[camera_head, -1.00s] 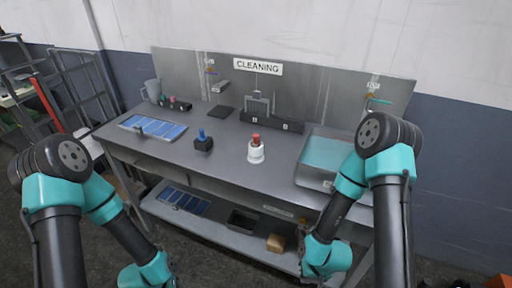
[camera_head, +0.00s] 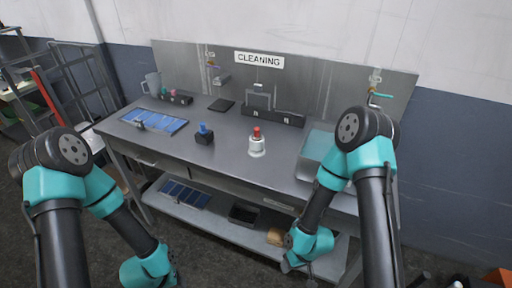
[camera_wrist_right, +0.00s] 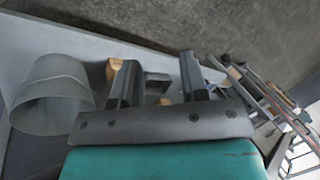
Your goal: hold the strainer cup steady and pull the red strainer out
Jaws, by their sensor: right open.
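The white strainer cup (camera_head: 257,148) stands upright on the grey bench, right of its middle. The red strainer (camera_head: 256,132) shows as a red top sitting in the cup. My right gripper (camera_wrist_right: 158,62) is open and empty in the right wrist view. In the head view, my right arm hangs in front of the bench, its wrist low by the lower shelf and well away from the cup. My left arm hangs at the lower left; its gripper is out of the picture.
A blue-topped black block (camera_head: 204,134) and a blue panelled tray (camera_head: 170,125) are left of the cup. A basin (camera_head: 316,146) is to the right, partly behind my right arm. A brown block (camera_head: 275,236) lies on the lower shelf (camera_head: 215,220). A grey cylindrical container (camera_wrist_right: 52,95) shows in the wrist view.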

